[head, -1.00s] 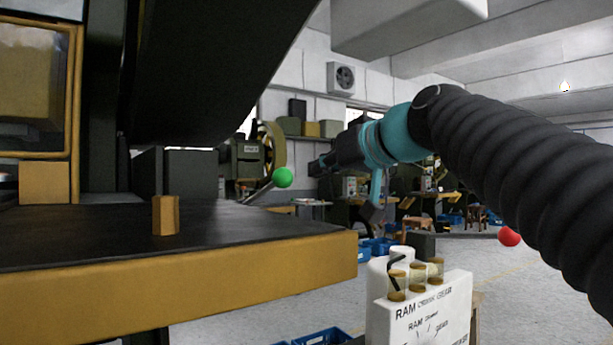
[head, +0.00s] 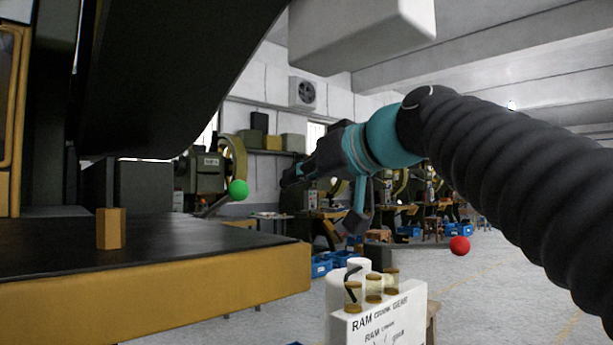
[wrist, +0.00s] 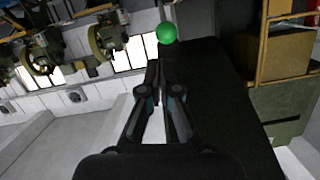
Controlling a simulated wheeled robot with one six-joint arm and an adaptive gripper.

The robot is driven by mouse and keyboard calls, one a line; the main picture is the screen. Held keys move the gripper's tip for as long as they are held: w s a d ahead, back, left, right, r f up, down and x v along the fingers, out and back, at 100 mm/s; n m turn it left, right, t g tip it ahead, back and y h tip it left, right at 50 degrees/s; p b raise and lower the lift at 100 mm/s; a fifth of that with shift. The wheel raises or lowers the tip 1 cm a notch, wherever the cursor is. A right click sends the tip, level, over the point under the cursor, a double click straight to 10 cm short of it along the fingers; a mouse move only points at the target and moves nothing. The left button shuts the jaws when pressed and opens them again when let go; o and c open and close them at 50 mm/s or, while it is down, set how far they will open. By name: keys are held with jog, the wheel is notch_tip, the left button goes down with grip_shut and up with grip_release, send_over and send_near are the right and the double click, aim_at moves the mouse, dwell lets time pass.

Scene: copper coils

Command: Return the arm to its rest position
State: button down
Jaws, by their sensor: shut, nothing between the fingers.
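My gripper (head: 290,178) is at the end of my dark, ribbed arm, which enters from the right in the head view. The gripper is dark with a teal wrist and points left, in the air near the yellow-edged machine bed. In the wrist view my gripper (wrist: 162,68) shows two dark fingers with their tips together and nothing held. No object of the task is in hand.
The machine bed (head: 180,278) with a small brass-coloured block (head: 111,228) is on the left. A green ball (head: 239,190) and a red ball (head: 459,246) show. Open floor lies at right.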

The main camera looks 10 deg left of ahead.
dwell(0.3)
jog(key=d+f+m+g+h+p, duration=0.1)
jog(key=d+f+m+h, duration=0.3)
jog(key=f, duration=0.8)
jog(key=d+f+m+h+p, duration=0.1)
jog(key=d+f+m+h, duration=0.15)
jog(key=d+f, duration=0.7)
jog(key=s+d+f+m+g+h+p, duration=0.1)
jog(key=s+d+f+h+p, duration=0.1)
jog(key=s+d+f, duration=0.5)
jog(key=s+d+f+m+h+p, duration=0.2)
jog(key=s+d+f+h, duration=0.2)
jog(key=s+d+f, duration=0.4)
jog(key=s+f, duration=0.4)
jog(key=shift+f+g, duration=0.2)
jog(key=shift+g, duration=0.2)
